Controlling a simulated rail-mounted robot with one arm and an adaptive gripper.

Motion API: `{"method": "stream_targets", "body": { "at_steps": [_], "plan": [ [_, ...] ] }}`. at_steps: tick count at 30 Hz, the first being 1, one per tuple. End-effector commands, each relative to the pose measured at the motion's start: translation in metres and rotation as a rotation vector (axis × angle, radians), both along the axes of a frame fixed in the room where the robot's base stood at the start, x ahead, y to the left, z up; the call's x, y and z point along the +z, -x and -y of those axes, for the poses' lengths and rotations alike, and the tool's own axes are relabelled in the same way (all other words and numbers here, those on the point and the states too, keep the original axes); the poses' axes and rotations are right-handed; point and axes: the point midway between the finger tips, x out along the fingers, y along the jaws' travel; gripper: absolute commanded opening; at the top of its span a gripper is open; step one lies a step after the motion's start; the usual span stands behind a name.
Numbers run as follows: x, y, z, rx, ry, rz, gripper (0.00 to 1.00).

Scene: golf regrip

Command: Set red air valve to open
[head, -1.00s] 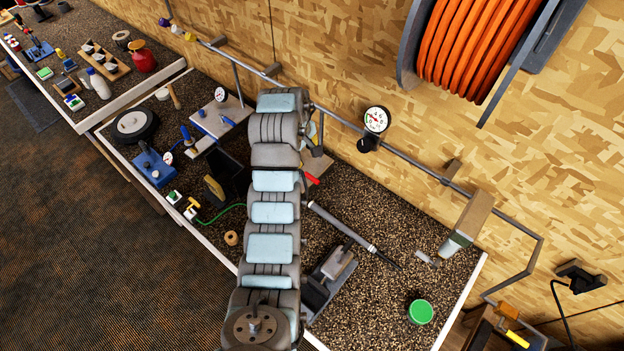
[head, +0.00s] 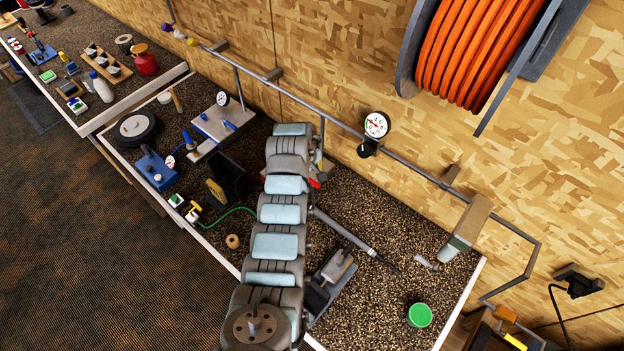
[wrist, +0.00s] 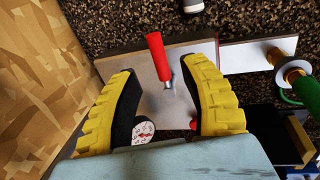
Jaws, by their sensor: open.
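The red air valve's handle (wrist: 157,58) is a red bar standing over a grey metal plate (wrist: 205,50) in the wrist view. A small bit of red (head: 315,183) shows beside my arm in the head view. My gripper (wrist: 160,68) is open, with one yellow-and-black finger on each side of the handle's line. The handle lies between and just beyond the fingertips, and I see no contact. A second small red part (wrist: 194,124) shows beside the right finger. The rest of the valve is partly hidden, and my arm hides my gripper in the head view.
A dial gauge (wrist: 143,131) sits low between the fingers. A brass fitting (wrist: 295,72) with a green hose lies to the right. The wooden wall (wrist: 40,70) is close on the left. A pipe with another gauge (head: 376,125) runs along the wall.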

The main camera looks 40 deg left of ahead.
Motion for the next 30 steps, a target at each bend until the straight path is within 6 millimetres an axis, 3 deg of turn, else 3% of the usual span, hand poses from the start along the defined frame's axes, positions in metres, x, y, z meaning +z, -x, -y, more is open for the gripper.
{"method": "stream_targets", "body": {
  "at_steps": [21,30],
  "plan": [
    [-0.038,-0.007,0.000,0.000,0.001,-0.002,0.44],
    [-0.041,-0.009,-0.001,0.000,-0.003,0.003,0.44]
  ]
}}
